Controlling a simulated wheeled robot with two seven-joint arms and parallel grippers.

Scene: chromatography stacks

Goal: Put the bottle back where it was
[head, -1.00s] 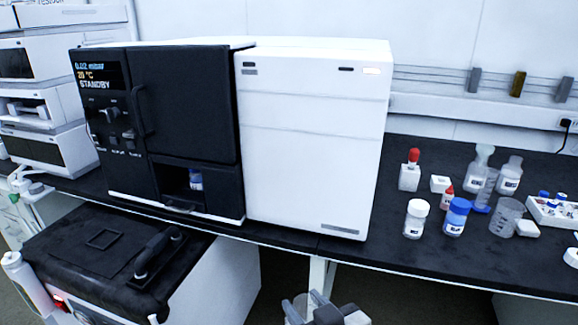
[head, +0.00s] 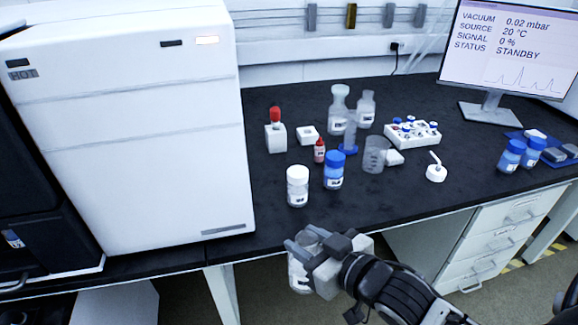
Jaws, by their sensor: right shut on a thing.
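My right gripper (head: 312,250) is shut on a small clear bottle (head: 298,274) with a pale label. It holds the bottle in front of the bench's front edge, below the bench top in the picture. The fingers and gripper body hide part of the bottle. On the bench behind it stand a white-capped bottle (head: 297,186) and a blue-capped bottle (head: 334,170), side by side and upright. I cannot tell from the picture which spot the held bottle came from. My left gripper is not in view.
The black bench (head: 420,195) has free room at its front right. A graduated beaker (head: 375,155), a vial rack (head: 412,136), a red-topped dropper bottle (head: 275,135) and clear bottles stand behind. The white instrument (head: 140,130) is at left, a monitor (head: 505,50) at right.

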